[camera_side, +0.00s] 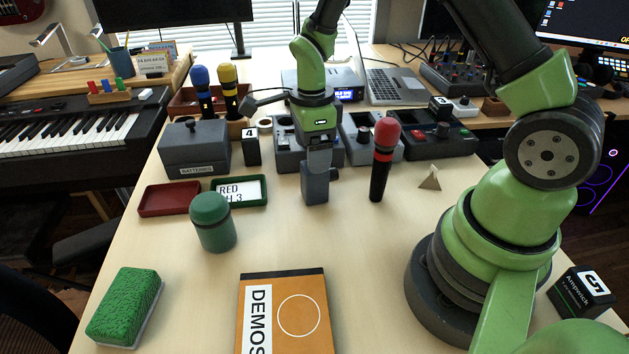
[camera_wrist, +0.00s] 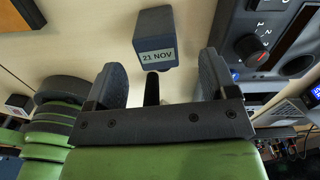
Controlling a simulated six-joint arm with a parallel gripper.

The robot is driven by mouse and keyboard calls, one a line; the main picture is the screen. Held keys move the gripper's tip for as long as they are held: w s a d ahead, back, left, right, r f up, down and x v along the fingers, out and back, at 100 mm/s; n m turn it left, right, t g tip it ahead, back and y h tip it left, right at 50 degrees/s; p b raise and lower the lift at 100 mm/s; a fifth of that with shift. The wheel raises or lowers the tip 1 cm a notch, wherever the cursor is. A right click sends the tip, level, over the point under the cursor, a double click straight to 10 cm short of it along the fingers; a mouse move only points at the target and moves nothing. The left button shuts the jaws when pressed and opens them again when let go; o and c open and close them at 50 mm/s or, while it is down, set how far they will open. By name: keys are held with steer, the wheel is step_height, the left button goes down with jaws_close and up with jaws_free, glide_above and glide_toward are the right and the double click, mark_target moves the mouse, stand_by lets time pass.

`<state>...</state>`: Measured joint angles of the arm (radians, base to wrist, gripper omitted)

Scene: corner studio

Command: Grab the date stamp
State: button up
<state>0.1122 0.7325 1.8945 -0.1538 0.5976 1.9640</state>
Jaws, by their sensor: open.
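The date stamp (camera_wrist: 155,45) is a dark grey block with a pale label reading "21 NOV". In the wrist view it lies just beyond my fingertips, with a dark upright part, likely its handle, between the fingers. In the side view, a grey-blue block (camera_side: 314,191) that looks like the stamp stands on the table directly below my gripper (camera_side: 318,160). The gripper points down and overlaps the block's top there, so the exact gap is hidden. In the wrist view my gripper (camera_wrist: 161,80) is open, one finger on each side of the dark part.
A red-headed microphone (camera_side: 386,145) stands close right. Device boxes (camera_side: 293,158) sit behind. A green-lidded jar (camera_side: 212,222), green tray (camera_side: 264,201) and red tray (camera_side: 170,198) are left. An orange book (camera_side: 286,315) and green sponge (camera_side: 125,307) lie in front.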

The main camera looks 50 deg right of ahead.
mark_target(315, 182)
steer(key=f, duration=0.6)
steer(key=shift+s, duration=0.25)
steer(key=shift+c, duration=0.3)
steer(key=c, duration=1)
